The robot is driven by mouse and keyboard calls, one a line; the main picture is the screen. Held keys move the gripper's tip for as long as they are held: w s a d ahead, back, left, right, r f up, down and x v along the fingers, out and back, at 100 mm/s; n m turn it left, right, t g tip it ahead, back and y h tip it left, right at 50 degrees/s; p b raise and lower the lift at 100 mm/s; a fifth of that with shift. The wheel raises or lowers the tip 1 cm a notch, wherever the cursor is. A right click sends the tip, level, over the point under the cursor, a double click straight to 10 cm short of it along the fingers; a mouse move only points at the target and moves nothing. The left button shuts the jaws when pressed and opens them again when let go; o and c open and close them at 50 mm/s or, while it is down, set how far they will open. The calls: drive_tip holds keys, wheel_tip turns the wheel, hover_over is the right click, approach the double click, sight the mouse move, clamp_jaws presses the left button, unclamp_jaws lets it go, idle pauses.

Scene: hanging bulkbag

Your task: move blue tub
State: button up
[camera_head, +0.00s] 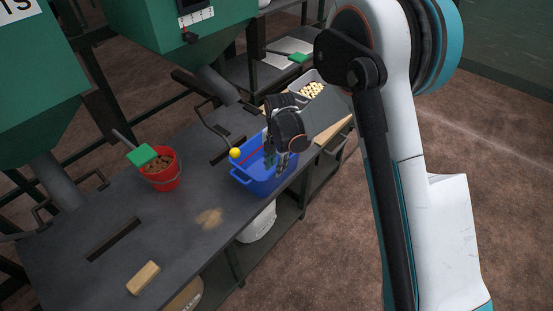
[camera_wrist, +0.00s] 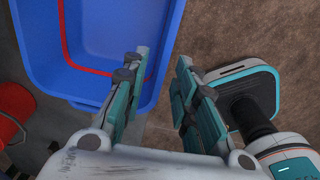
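The blue tub (camera_head: 254,187) stands on the dark workbench, near its right edge, with a red line running across its inside. My gripper (camera_head: 277,170) is over the tub's right side in the head view. In the wrist view my gripper (camera_wrist: 163,75) is open, its two fingers apart. The tub (camera_wrist: 105,30) fills the upper left there, and its right rim passes between the fingers. The left finger is over the tub's inside and the right finger is outside it. I cannot tell whether either finger touches the wall. The tub looks empty where visible.
A red bucket (camera_head: 165,178) with brown contents and a green-headed scoop (camera_head: 141,155) stands left on the workbench (camera_head: 90,240). A yellow ball or knob (camera_head: 235,153) shows by the tub. A tray of pale pieces (camera_head: 312,90) is behind. A wooden block (camera_head: 143,278) lies in front.

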sight(275, 181)
wheel_tip(275, 181, down, 7)
drive_tip(key=shift+w+a+f+b, duration=0.1)
drive_tip(key=shift+w+a+b, duration=0.05)
drive_tip(key=shift+b, duration=1)
clamp_jaws()
